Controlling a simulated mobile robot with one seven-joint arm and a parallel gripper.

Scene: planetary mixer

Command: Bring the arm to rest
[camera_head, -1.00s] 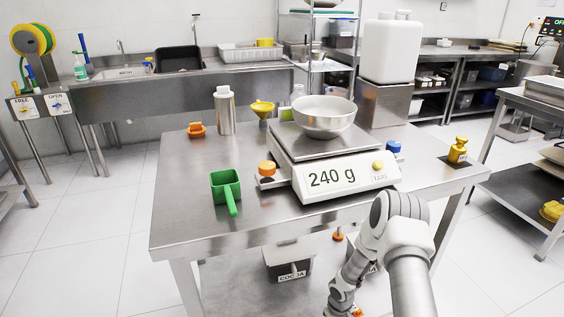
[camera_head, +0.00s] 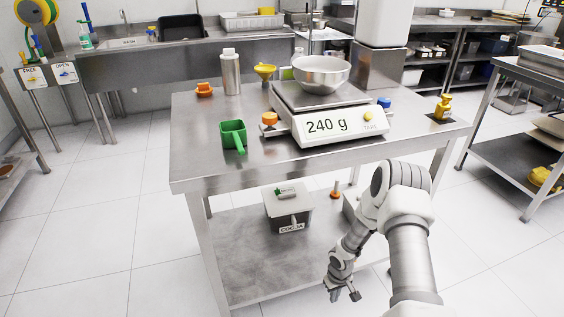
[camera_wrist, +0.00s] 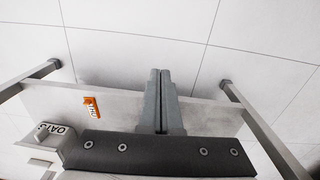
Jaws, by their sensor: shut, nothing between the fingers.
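My arm (camera_head: 408,245) hangs bent in front of the steel table (camera_head: 250,168), at the right of the head view. My gripper (camera_head: 344,296) is low, beside the table's lower shelf and well below the tabletop. In the wrist view my gripper (camera_wrist: 160,72) has its two fingers together, with nothing between them. The fingers point toward the tiled floor, past the edge of the shelf (camera_wrist: 205,118).
The tabletop holds a scale (camera_head: 328,125) reading 240 g with a metal bowl (camera_head: 320,76), and a green scoop (camera_head: 233,136). A cocoa bin (camera_head: 288,210) stands on the lower shelf. An orange item (camera_wrist: 91,108) shows in the wrist view. Floor at left is clear.

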